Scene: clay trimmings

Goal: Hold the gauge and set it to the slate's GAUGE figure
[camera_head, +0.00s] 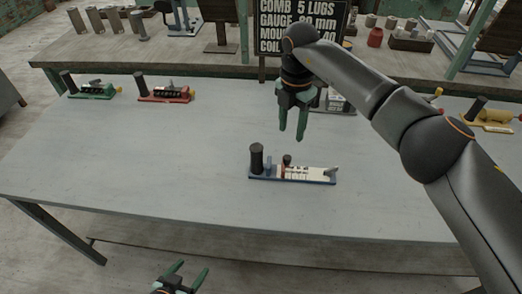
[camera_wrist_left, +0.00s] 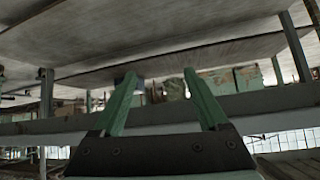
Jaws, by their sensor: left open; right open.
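The gauge (camera_head: 308,174) lies on the grey table in the head view. It has a blue base, a dark upright handle at its left end, a pale marked scale and a reddish slider near the middle. The slate (camera_head: 300,22) stands behind the table; its GAUGE line ends in "mm", but the figure is hard to read. My right gripper (camera_head: 292,134) is open and empty, pointing down above and behind the gauge. My left gripper (camera_head: 193,267) is open and empty below the table's front edge; its green fingers also show in the left wrist view (camera_wrist_left: 159,74).
A green tool (camera_head: 92,91) and a red tool (camera_head: 165,95) lie at the table's back left. A yellow tool (camera_head: 490,118) lies at the back right. A bench (camera_head: 150,58) with pots runs behind. The table (camera_head: 130,150) is clear around the gauge.

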